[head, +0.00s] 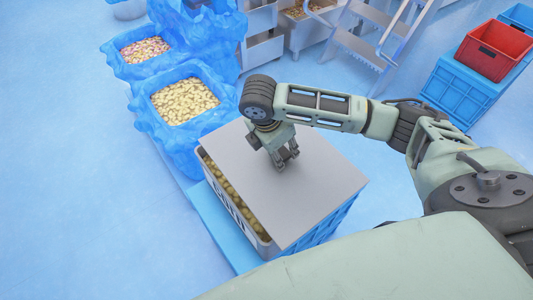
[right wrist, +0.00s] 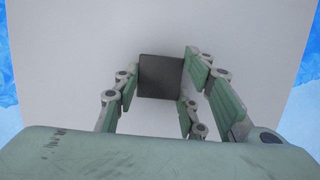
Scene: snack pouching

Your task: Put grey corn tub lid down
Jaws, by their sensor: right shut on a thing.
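The grey lid (head: 318,189) is a flat square sheet over the corn tub (head: 240,212) in the head view. It sits askew, and a strip of yellowish contents shows along the tub's left side. My right gripper (head: 285,163) is over the middle of the lid. In the right wrist view its fingers (right wrist: 158,82) are shut on a dark square handle (right wrist: 160,76) on the lid (right wrist: 240,30). Whether the lid rests fully on the rim cannot be told. My left gripper is not in view.
A blue-lined bin of pale yellow pieces (head: 150,112) stands just left of the tub, with another lined bin (head: 118,62) behind it. Blue crates and a red crate (head: 493,50) stand at the right. A grey step ladder (head: 365,38) is at the back. Floor at left is clear.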

